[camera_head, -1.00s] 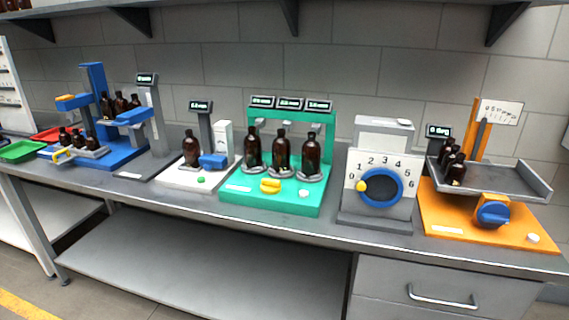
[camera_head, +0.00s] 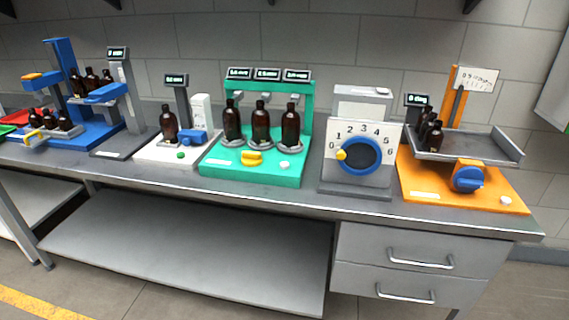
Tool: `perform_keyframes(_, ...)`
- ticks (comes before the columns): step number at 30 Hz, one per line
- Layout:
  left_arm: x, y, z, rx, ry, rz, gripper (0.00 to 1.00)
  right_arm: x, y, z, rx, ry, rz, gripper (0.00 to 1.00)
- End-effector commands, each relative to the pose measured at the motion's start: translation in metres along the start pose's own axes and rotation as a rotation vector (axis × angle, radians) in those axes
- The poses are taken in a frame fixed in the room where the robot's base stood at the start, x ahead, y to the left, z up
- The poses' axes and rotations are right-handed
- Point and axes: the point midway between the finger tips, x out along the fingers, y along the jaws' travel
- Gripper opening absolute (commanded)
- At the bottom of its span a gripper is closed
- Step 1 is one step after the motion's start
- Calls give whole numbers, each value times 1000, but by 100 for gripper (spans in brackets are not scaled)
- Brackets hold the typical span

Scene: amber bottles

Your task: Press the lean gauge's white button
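The orange station at the right end of the bench looks like the lean gauge (camera_head: 412,178). It has a tilted grey tray (camera_head: 480,146) with several amber bottles (camera_head: 433,138) at its left end. A blue knob (camera_head: 467,179) sits on its front. A small white button (camera_head: 505,200) is on the front right corner of the orange base. A small dark display (camera_head: 417,100) stands behind the tray, its text too small to read surely. Neither of my grippers is in view.
Left of it stand a grey box with a blue dial (camera_head: 361,155), a green three-bottle station (camera_head: 225,170) with another white button (camera_head: 284,164), a white station (camera_head: 150,152) and a blue station (camera_head: 95,135). Drawers (camera_head: 410,262) are below. Floor shows at lower right.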

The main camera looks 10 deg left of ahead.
Motion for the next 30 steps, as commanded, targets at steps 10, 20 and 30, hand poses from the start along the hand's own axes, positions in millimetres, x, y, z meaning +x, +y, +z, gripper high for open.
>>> perform_keyframes(10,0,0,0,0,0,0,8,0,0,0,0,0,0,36)
perform_keyframes(20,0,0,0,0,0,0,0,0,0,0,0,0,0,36)
perform_keyframes(30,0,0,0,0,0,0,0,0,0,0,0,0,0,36)
